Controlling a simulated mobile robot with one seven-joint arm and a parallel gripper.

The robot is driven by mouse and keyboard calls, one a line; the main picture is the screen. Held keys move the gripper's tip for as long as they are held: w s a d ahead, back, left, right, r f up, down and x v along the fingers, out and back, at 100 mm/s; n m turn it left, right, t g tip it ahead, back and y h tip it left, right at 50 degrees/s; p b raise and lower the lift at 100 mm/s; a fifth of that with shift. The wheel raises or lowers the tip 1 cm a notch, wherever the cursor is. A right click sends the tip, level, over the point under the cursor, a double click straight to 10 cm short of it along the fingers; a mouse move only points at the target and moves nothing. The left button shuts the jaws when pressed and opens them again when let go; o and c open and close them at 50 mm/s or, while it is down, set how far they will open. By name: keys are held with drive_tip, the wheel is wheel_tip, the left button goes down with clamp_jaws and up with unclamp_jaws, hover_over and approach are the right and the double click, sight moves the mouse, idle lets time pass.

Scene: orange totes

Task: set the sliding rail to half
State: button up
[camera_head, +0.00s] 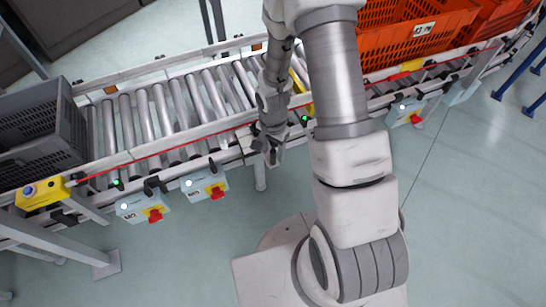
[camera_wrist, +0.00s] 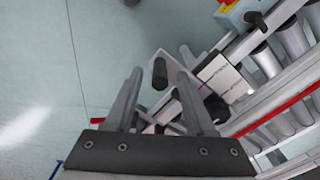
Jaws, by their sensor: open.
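The sliding rail appears to be the pale fitting with a white plate (camera_wrist: 222,78) on the conveyor's front side in the wrist view. A dark line crosses the plate. A black cylindrical knob (camera_wrist: 160,72) shows between my fingertips, and a second black knob (camera_wrist: 217,108) lies just outside the right finger. My gripper (camera_wrist: 159,80) is open, with a finger on each side of the first knob; I cannot tell whether either finger touches it. In the head view my gripper (camera_head: 270,152) is at the conveyor's front edge and hides most of the fitting.
The roller conveyor (camera_head: 143,113) runs across, with a grey crate (camera_head: 38,135) at left and orange totes (camera_head: 405,38) at right. Grey-blue switch boxes (camera_head: 205,184) with red knobs hang along its front.

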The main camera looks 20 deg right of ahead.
drive_tip(key=shift+f, duration=1.35)
clamp_jaws()
idle(0.4)
